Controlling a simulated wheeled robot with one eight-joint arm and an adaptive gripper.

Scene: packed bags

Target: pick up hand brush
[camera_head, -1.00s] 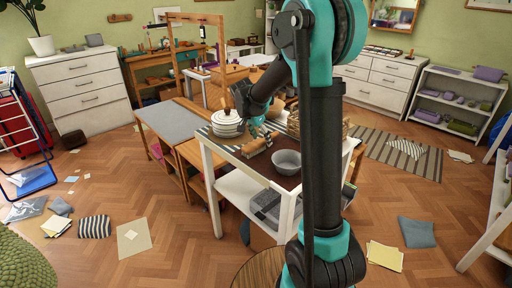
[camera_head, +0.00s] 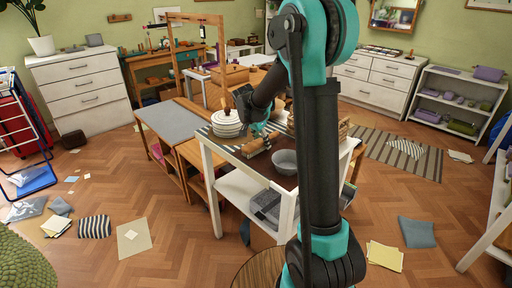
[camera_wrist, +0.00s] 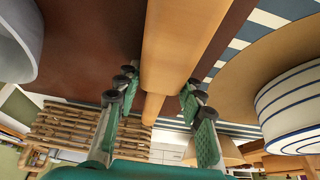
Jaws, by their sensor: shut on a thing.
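The hand brush (camera_head: 257,146) is a light wooden piece lying on the dark top of the white table, between the striped pot and the grey bowl. In the wrist view the brush (camera_wrist: 183,45) has a broad wooden body running up the picture and a narrower end between my fingers. My gripper (camera_wrist: 157,90) is shut on that narrower end, with a green-padded finger on each side. In the head view my gripper (camera_head: 260,131) is low over the brush. Its bristles cannot be made out.
A grey bowl (camera_head: 285,161) stands close to the right of the brush and a white striped pot (camera_head: 227,123) to its left. In the wrist view, the bowl (camera_wrist: 18,40) and striped crockery (camera_wrist: 292,105) flank the brush. A slatted wooden stack (camera_wrist: 75,132) also shows.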

